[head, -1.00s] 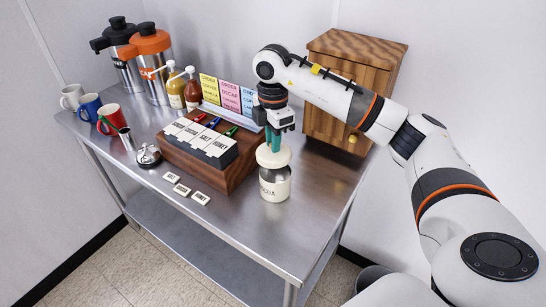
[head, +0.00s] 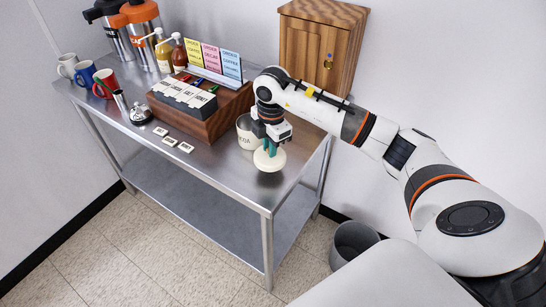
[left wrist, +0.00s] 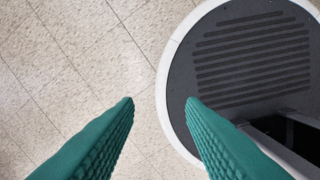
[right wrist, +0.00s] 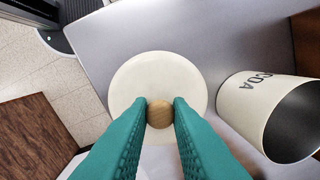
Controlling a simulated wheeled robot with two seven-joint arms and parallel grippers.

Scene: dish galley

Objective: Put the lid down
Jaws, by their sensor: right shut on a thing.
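The cream lid (head: 269,159) with a round wooden knob (right wrist: 160,114) is in my right gripper (head: 268,148). The green fingers are shut on the knob, and the lid (right wrist: 150,80) lies level under them. It is over the front part of the steel table; I cannot tell whether it touches the top. The cream canister (head: 246,136) stands open just behind the lid, and in the right wrist view it (right wrist: 262,110) is to the right, apart from the lid. My left gripper (left wrist: 158,100) is open and empty above the floor; it is not in the head view.
The steel table (head: 215,166) has free room at its front. A wooden caddy (head: 205,125) with labelled compartments, a bell (head: 140,114), loose label tiles (head: 169,141) and mugs (head: 104,84) stand left of the canister. A wooden cabinet (head: 310,50) is behind. A bin (head: 352,243) stands on the floor.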

